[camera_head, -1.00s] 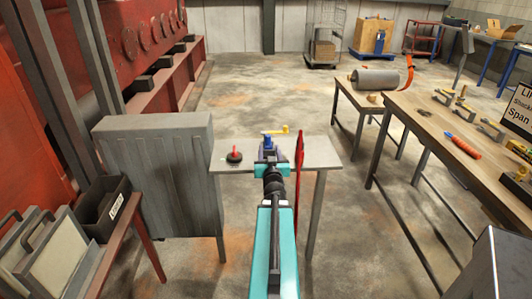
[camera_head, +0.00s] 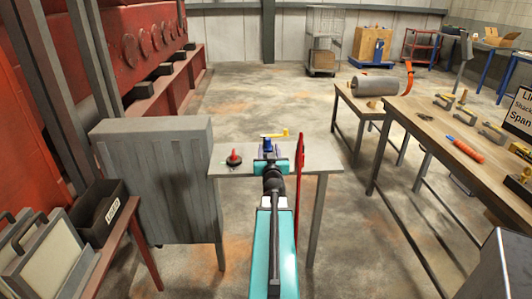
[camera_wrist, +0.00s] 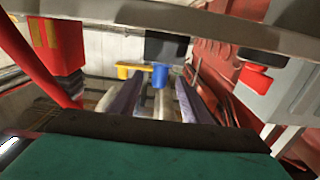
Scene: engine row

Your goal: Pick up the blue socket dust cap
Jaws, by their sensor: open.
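The blue socket dust cap (camera_head: 267,144) stands upright at the small grey table, just beyond the end of my arm. In the wrist view the cap (camera_wrist: 160,76) appears between my two purple fingers, near their tips. My gripper (camera_wrist: 160,88) is open, with a gap visible on each side of the cap. In the head view my gripper (camera_head: 268,155) is over the table, and my wrist hides the lower part of the cap. I cannot tell whether a finger touches it.
The small table (camera_head: 320,158) also bears a yellow handle-like part (camera_head: 277,133) beside the cap and a red-topped piece (camera_head: 234,158) to the left. A red upright bar (camera_head: 300,155) stands close on the right. A grey cabinet (camera_head: 158,185) is at left, a workbench (camera_head: 420,125) at right.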

